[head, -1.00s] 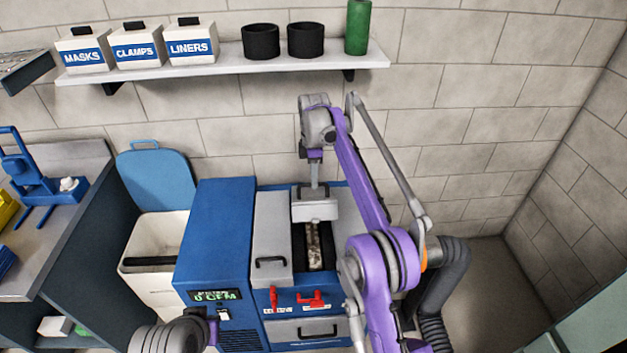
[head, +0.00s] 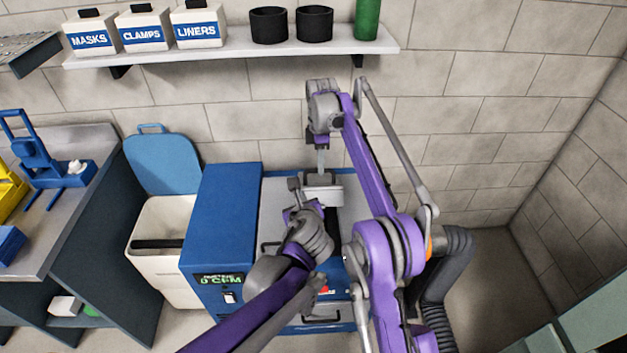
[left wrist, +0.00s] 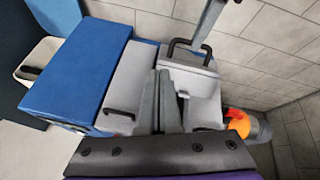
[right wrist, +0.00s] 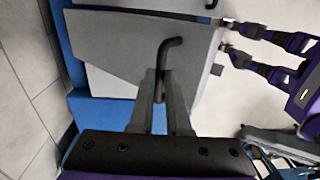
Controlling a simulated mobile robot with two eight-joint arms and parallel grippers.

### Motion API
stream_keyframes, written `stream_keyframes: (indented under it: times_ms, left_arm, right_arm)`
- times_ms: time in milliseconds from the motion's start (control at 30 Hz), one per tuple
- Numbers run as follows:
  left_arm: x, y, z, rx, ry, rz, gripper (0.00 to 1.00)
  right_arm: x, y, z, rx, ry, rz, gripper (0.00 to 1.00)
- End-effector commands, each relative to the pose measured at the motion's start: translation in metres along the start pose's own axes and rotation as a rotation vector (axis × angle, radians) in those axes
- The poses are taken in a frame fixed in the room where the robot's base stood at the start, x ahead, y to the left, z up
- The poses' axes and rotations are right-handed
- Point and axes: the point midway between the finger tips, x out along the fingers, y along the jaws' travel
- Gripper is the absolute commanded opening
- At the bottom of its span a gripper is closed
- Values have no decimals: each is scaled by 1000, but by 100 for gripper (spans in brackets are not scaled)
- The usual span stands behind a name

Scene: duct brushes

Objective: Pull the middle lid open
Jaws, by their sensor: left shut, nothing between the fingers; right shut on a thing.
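The middle lid (head: 335,195) is a grey panel with a black bar handle (right wrist: 172,48). It stands drawn back toward the wall, with a dark opening (head: 331,217) in front of it. My right gripper (right wrist: 163,80) is shut on the handle; it comes down from above in the head view (head: 320,170). The lid and handle also show in the left wrist view (left wrist: 188,66). My left gripper (left wrist: 168,78) is shut and empty, close in front of the lid. My left arm hides most of the opening in the head view.
The left grey lid (left wrist: 130,85) with its own handle lies flat beside the blue housing (head: 220,215). A white bin (head: 160,245) stands at left. A shelf (head: 230,52) with boxes and black cups runs along the wall.

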Motion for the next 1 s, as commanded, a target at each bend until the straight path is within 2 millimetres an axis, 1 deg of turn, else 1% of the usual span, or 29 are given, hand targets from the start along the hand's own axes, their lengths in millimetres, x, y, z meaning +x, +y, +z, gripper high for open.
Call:
stream_keyframes:
  times_ms: [33, 100, 233, 367, 700, 800, 900, 1000]
  left_arm:
    - [4, -13, -4, 89, -14, -19, 0]
    - [7, -26, -7, 189, -34, -37, 0]
    - [12, -38, -9, 289, -54, -51, 0]
    - [24, -40, -8, 309, -58, -52, 0]
    - [84, -43, -6, 304, -56, -51, 0]
    - [97, -44, -5, 304, -57, -52, 0]
    - [106, -45, -4, 304, -56, -53, 0]
    - [110, -45, -4, 303, -56, -53, 0]
  right_arm:
    - [4, 3, 1, 2, 0, 9, 0]
    - [4, 3, 1, 2, 0, 9, 0]
    - [4, 3, 1, 2, 0, 9, 0]
    - [4, 3, 1, 2, 0, 9, 0]
    - [4, 3, 1, 2, 0, 9, 0]
    - [4, 3, 1, 2, 0, 9, 0]
    - [4, 3, 1, 2, 0, 9, 0]
    - [4, 3, 1, 2, 0, 9, 0]
